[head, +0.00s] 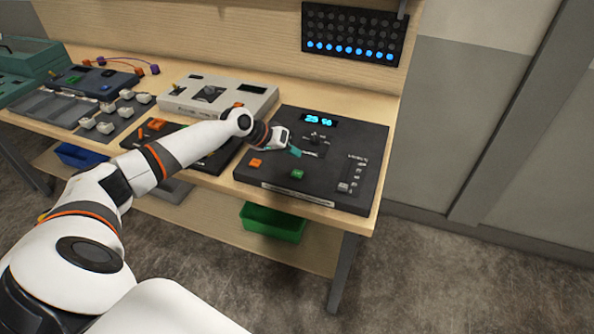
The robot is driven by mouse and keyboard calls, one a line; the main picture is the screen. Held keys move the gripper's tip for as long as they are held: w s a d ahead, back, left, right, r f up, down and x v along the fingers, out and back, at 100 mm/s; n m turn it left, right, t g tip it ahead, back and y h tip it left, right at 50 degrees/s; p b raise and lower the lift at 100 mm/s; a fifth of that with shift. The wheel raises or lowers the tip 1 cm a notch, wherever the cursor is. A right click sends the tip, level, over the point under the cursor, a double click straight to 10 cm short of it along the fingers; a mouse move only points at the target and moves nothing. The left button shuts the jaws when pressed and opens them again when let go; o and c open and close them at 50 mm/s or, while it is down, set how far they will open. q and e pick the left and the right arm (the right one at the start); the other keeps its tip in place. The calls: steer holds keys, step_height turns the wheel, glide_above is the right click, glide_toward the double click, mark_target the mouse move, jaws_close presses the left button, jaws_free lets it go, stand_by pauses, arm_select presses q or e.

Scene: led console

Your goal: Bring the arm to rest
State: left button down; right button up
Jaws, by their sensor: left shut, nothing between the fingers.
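My left arm reaches in from the left across the front of the wooden workbench (384,167). My left gripper (295,152) is shut and empty, with its teal-coloured tips low over the middle of the dark console (272,186). Whether the tips touch the panel cannot be told. The console has a blue display (319,121) reading about 25 %, an orange button (255,163), a green button (297,174) and a slider knob (344,187) at the right. My right gripper is not in view.
An LED panel (353,34) on the back board has its bottom row lit blue. A pale grey device (258,101) and several other devices stand to the left. A green bin (273,222) sits on the lower shelf. The floor at the right is clear.

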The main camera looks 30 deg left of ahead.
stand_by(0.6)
arm_select(q)
steer(key=s+d+f+m+g, duration=0.25)
steer(key=s+d+f, duration=0.35)
steer(key=s+d, duration=0.4)
steer(key=s+d+f+m+g, duration=0.2)
steer(key=s+d+f+m, duration=0.2)
steer(key=s+d+f, duration=0.55)
steer(key=s+a+r+n+y, duration=0.1)
steer(key=s+r+y, duration=0.25)
steer(key=s, duration=0.45)
steer(key=s+a+r+n+y, duration=0.1)
steer(key=s+r+n+y, duration=0.1)
steer(key=s+r, duration=0.4)
step_height(320, 180, down, 32)
steer(key=s+b, duration=0.3)
steer(key=s+a+f+g+b, duration=0.2)
steer(key=s+f, duration=1.3)
steer(key=f, duration=0.2)
steer(key=shift+s+a+m, duration=0.2)
steer(key=shift+a+m, duration=0.05)
steer(key=shift+m, duration=0.2)
